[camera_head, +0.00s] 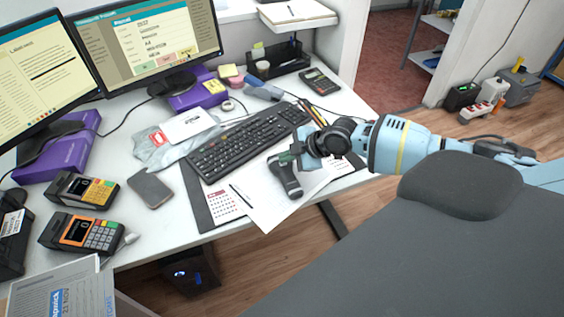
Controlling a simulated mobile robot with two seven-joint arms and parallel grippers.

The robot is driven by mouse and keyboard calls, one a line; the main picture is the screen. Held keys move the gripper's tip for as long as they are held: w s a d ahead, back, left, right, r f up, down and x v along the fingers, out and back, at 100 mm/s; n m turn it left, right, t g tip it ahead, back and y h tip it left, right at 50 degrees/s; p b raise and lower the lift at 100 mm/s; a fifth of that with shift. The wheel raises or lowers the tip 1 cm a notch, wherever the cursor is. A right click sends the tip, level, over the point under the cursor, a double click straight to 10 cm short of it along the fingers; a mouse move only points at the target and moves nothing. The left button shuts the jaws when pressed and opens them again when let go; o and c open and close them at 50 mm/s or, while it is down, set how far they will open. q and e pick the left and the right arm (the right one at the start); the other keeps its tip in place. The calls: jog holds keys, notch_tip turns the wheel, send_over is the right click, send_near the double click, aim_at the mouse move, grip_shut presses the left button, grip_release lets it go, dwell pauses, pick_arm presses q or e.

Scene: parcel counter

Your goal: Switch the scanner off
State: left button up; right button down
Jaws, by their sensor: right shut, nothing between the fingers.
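No switch or indicator can be made out clearly. My left gripper is not in view.
A keyboard (240,143) lies left of the scanner, with pens (318,113) behind the gripper. Two card terminals (84,232) and a phone (150,190) are at left. Two monitors (145,40) stand behind. A grey chair (440,250) fills the front right.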

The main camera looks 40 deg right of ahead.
aim_at(287, 164)
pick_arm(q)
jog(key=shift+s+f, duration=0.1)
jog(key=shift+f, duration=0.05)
pick_arm(e)
jog(key=shift+f, duration=0.15)
jog(key=shift+r+p, duration=0.4)
jog(key=shift+r, duration=0.55)
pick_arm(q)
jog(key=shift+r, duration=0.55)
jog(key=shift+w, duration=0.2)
pick_arm(e)
jog(key=shift+r, duration=0.15)
jog(key=shift+r+p, duration=0.35)
jog(key=shift+r, duration=0.3)
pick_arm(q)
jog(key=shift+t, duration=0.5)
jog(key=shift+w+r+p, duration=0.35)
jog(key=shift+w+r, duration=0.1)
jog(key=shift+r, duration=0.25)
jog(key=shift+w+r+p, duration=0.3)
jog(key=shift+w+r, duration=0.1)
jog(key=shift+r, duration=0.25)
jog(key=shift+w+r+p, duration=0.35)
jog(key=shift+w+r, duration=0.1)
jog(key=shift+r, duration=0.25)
pick_arm(e)
jog(key=shift+r, duration=2.15)
